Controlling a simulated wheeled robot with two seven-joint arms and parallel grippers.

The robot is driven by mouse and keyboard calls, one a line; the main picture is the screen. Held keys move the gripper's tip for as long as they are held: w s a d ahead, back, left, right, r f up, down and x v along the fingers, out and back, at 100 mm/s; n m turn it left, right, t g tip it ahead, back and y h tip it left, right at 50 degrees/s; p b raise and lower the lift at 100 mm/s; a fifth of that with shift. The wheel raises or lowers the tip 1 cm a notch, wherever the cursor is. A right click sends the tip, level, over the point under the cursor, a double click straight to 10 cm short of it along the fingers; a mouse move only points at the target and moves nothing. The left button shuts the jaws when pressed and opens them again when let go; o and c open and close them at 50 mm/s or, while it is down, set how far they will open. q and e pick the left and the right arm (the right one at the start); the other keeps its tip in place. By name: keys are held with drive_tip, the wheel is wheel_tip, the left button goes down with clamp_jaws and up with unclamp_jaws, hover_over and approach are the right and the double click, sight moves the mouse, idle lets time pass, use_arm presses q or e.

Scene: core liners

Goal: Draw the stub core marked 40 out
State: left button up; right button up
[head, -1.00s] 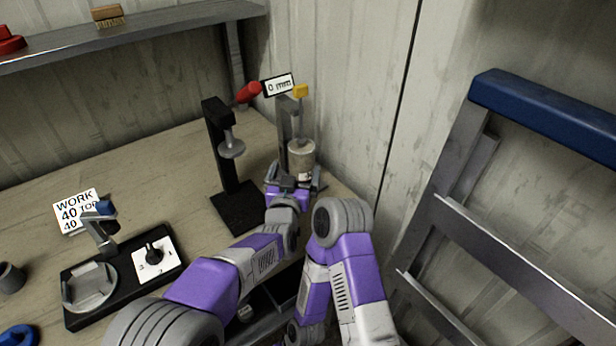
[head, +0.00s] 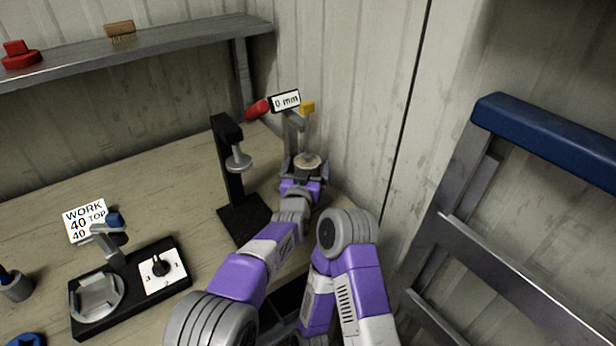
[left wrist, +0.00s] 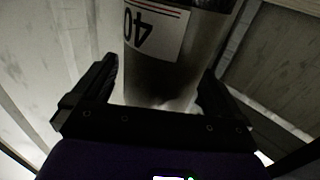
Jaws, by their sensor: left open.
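The stub core marked 40 (left wrist: 165,75) is a grey cylinder. Its white label, with red and dark lines, shows the 40 upside down in the left wrist view. In the head view, the pale round top of the core (head: 308,160) shows at the stand under the 0 mm sign. My left gripper (head: 304,174) is open, with its fingers either side of the core. In the left wrist view, the fingers (left wrist: 157,95) flank the core's near end with gaps visible. The gripper hides the core's lower part in the head view. My right gripper is out of view.
The 0 mm sign (head: 286,101) and a yellow block (head: 307,107) sit above the core. A black fixture (head: 128,288) and the WORK 40 card (head: 86,220) are further left. The wall is close on the right.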

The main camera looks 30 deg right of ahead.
use_arm(q)
drive_tip(key=shift+c, duration=0.5)
drive_tip(key=c, duration=0.7)
drive_tip(key=shift+r, duration=0.2)
drive_tip(key=shift+c, duration=0.5)
drive_tip(key=shift+r, duration=0.3)
drive_tip(key=shift+s, duration=0.15)
